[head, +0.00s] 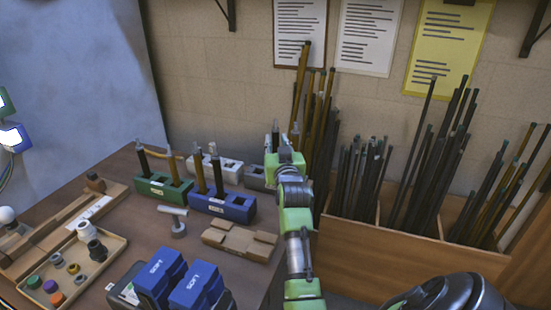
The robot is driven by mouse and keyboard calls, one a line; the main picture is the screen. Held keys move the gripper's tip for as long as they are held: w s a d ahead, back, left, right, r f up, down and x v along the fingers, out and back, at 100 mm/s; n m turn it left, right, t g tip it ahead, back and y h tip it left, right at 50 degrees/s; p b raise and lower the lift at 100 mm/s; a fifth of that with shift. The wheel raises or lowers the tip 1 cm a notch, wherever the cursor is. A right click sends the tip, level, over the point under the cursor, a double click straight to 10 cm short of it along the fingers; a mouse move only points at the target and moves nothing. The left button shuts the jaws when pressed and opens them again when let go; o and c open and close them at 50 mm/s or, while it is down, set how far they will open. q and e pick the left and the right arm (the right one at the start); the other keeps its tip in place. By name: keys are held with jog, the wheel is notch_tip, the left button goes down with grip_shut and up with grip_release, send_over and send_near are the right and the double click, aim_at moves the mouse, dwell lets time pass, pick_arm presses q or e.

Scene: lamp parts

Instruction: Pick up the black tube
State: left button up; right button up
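Several black tubes show in the head view. A black tube (142,160) stands upright in the green holder (162,186) on the table. Another dark tube (217,173) stands in the blue holder (222,206), beside a brownish one. Many more black tubes (360,175) lean in the wooden bin (345,243) to the right. My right gripper (275,134) is at the far edge of the table, left of the bin's tubes and beside a grey holder (257,177). Its fingers are small and seen from behind, so their opening and any hold are unclear. My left gripper does not show.
A white holder (222,168) stands behind the blue one. A wooden block (240,241), blue boxes (162,278) and a tray (110,265) with small caps crowd the near table. The wall with posted sheets (365,32) closes off the back.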

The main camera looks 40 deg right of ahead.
aim_at(276, 136)
jog(key=x, duration=0.4)
jog(key=shift+d+r, duration=0.15)
jog(key=shift+r, duration=0.05)
jog(key=shift+s, duration=0.1)
grip_shut()
jog(key=shift+r, duration=0.1)
